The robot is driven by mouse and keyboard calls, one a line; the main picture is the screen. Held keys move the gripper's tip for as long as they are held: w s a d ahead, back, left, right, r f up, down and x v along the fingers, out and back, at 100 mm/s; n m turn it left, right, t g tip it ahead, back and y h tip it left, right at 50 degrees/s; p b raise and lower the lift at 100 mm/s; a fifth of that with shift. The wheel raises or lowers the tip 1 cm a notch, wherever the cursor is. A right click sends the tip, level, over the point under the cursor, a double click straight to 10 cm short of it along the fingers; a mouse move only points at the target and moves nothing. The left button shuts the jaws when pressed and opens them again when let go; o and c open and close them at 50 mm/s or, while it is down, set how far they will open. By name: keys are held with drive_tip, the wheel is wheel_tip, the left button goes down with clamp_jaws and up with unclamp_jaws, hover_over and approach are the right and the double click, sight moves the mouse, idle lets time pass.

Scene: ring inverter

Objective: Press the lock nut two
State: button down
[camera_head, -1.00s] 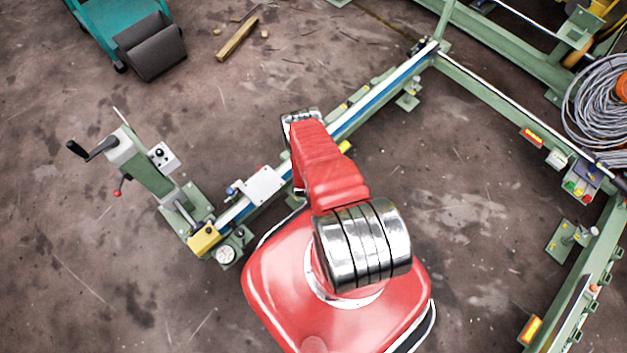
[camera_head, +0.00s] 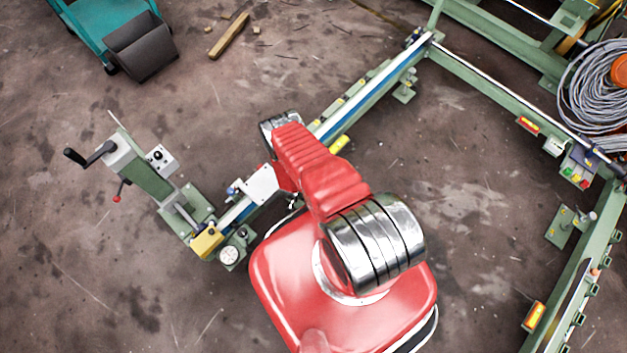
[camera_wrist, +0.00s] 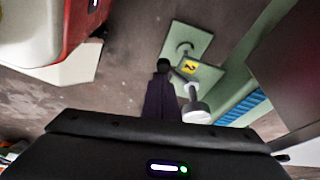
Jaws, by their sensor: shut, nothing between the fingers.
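In the wrist view, a yellow label marked 2 (camera_wrist: 190,67) sits on a pale green floor plate (camera_wrist: 187,42). A pale, round-ended nut or knob (camera_wrist: 196,112) stands beside the label, and I take it as lock nut two. My gripper (camera_wrist: 162,66) is shut and empty. Its dark fingers point toward the plate, just left of the label and the nut. I cannot tell whether the tip touches anything. In the head view my red arm hides the gripper, and I cannot pick out the label there.
A green rail (camera_head: 375,88) with a blue strip runs diagonally beside my arm. A crank post (camera_head: 150,180) stands at the left, with a yellow block (camera_head: 207,241) at the rail's near end. Coiled cable (camera_head: 592,95) lies at the right.

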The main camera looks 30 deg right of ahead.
drive_tip(key=shift+s+a, duration=0.15)
drive_tip(key=shift+a, duration=0.3)
idle(0.5)
drive_tip(key=shift+s+a+r, duration=0.1)
drive_tip(key=shift+r, duration=0.1)
drive_tip(key=v, duration=1.3)
drive_tip(key=shift+w+r, duration=0.2)
drive_tip(key=shift+w, duration=0.1)
drive_tip(key=shift+s, duration=0.1)
